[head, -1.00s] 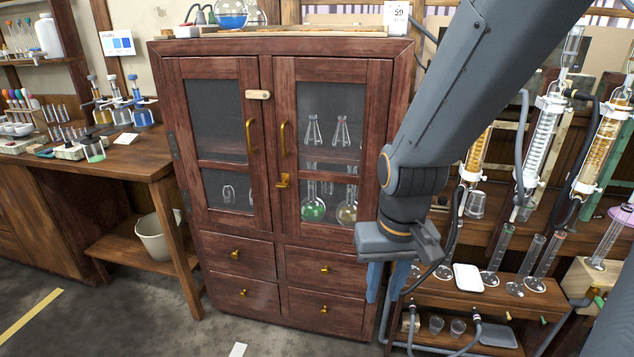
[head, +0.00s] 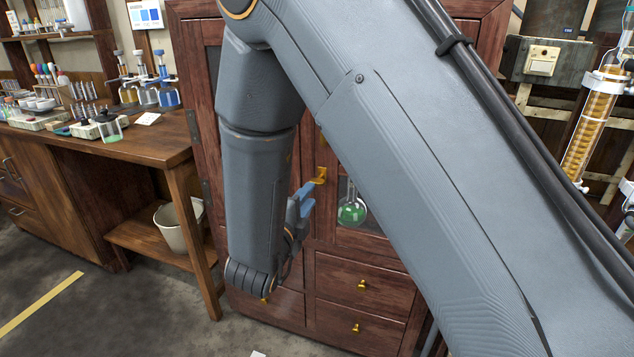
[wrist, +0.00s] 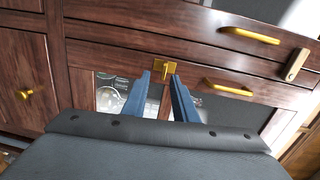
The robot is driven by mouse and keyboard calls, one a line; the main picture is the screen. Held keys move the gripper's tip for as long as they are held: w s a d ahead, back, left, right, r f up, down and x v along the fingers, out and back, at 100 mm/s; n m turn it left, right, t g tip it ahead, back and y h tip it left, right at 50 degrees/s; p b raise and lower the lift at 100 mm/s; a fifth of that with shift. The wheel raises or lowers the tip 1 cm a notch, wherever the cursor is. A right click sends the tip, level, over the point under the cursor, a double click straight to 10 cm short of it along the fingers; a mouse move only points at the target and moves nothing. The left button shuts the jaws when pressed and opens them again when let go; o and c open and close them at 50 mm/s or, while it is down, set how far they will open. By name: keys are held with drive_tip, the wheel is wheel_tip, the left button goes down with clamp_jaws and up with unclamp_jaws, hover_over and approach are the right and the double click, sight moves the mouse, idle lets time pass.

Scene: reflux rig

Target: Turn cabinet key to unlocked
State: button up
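The brass cabinet key (head: 320,175) sits in its plate on the red-brown wooden cabinet's door frame, with a bent handle part standing out. It also shows in the wrist view (wrist: 165,66), just beyond my fingertips. My gripper (wrist: 160,75) is open, its two blue fingers apart and pointing at the key from either side. I see no contact with the key, though the exact gap is hard to tell. In the head view my gripper (head: 303,200) is just left of and below the key, seen side-on. The cabinet (head: 330,268) has its doors shut.
My arm hides most of the cabinet front in the head view. Brass door handles (wrist: 250,35) and a pale wooden latch (wrist: 296,65) stand out near the key. A green-liquid flask (head: 351,212) stands behind the glass. A wooden bench (head: 150,150) is at left; glass columns (head: 590,130) at right.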

sight(317, 181)
drive_tip(key=shift+m+h, duration=0.4)
drive_tip(key=x, duration=0.7)
drive_tip(key=shift+w+r+p, duration=0.25)
drive_tip(key=shift+r+p, duration=0.05)
drive_tip(key=shift+c, duration=0.5)
clamp_jaws()
